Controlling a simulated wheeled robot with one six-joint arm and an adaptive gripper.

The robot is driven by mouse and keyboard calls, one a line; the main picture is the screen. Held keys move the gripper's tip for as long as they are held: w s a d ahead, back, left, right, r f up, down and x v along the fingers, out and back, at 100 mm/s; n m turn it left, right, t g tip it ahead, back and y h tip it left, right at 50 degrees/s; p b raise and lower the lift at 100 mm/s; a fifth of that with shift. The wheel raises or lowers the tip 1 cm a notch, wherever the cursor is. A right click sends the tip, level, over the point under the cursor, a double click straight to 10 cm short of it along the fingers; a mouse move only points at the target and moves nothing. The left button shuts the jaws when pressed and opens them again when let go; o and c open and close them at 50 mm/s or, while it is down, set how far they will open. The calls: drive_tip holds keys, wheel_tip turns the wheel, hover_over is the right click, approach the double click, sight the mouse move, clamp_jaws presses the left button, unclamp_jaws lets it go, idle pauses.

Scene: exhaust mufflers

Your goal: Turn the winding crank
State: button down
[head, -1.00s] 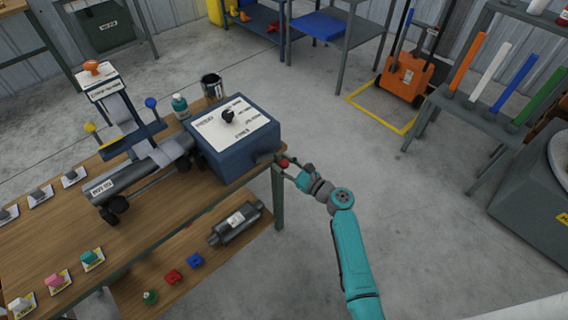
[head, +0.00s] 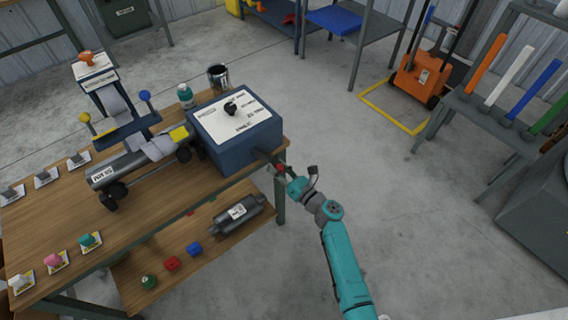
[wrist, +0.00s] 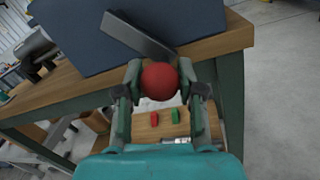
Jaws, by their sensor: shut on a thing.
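The winding crank is a dark grey bar (head: 267,156) on the side of a blue box (head: 225,158), with a red knob (head: 281,168) at its end. My gripper (head: 285,171) is shut on the red knob beside the table's corner. In the wrist view, the knob (wrist: 159,80) sits between my two fingers and the crank bar (wrist: 140,38) runs up and left from it. A grey muffler cylinder (head: 125,165) lies left of the box, partly wrapped by a grey sheet (head: 155,149) with a yellow patch (head: 179,134).
The wooden table (head: 60,225) holds small parts on cards. A lower shelf (head: 140,272) carries a second muffler (head: 237,214) and small coloured blocks. The floor right of the table is clear.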

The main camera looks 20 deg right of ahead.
drive_tip(key=s+a+m+h, duration=0.1)
drive_tip(key=a+m, duration=0.3)
drive_tip(key=m, duration=0.4)
drive_tip(key=s+a+m+t+h, duration=0.1)
drive_tip(key=a+m, duration=0.3)
drive_tip(key=m, duration=0.4)
drive_tip(key=shift+s+r+m, duration=0.15)
drive_tip(key=shift+s+m, duration=0.2)
drive_tip(key=shift+m, duration=0.05)
drive_tip(key=shift+a, duration=0.15)
drive_tip(key=c, duration=0.7)
unclamp_jaws()
drive_tip(key=shift+s, duration=0.1)
drive_tip(key=v, duration=1.1)
drive_tip(key=shift+s, duration=0.4)
